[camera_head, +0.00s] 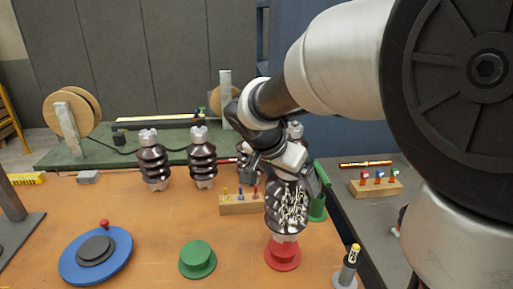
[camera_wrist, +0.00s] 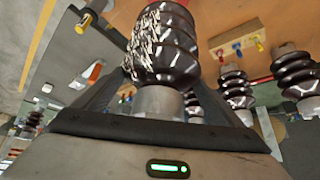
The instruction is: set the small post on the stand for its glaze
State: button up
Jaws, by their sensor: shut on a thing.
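My gripper (camera_head: 287,178) is shut on a dark brown ribbed post (camera_head: 286,208) with white streaks across its ribs. The post is about upright, its grey lower end over the red stand (camera_head: 282,256); I cannot tell whether they touch. In the wrist view the post (camera_wrist: 168,48) sits between the fingers, its near grey end (camera_wrist: 160,103) toward the palm. A green stand (camera_head: 198,260) stands empty to the left. Another green piece (camera_head: 318,207) shows partly behind the gripper. Brown posts (camera_head: 153,163) and (camera_head: 202,160) stand at the back, with others partly hidden by my arm.
A blue turntable (camera_head: 75,268) with a red knob lies at the left. A wooden block (camera_head: 232,208) with coloured pegs is just behind the held post. A small grey post with a yellow top (camera_head: 348,265) stands to the right. A grey bench (camera_head: 350,215) adjoins the orange table.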

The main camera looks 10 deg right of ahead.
jog(key=shift+w+f, duration=0.15)
jog(key=shift+f, duration=1.75)
jog(key=shift+f+b, duration=0.15)
jog(key=shift+b, duration=0.2)
jog(key=o, duration=1.8)
jog(key=shift+s+f, duration=0.2)
jog(key=shift+o, duration=0.2)
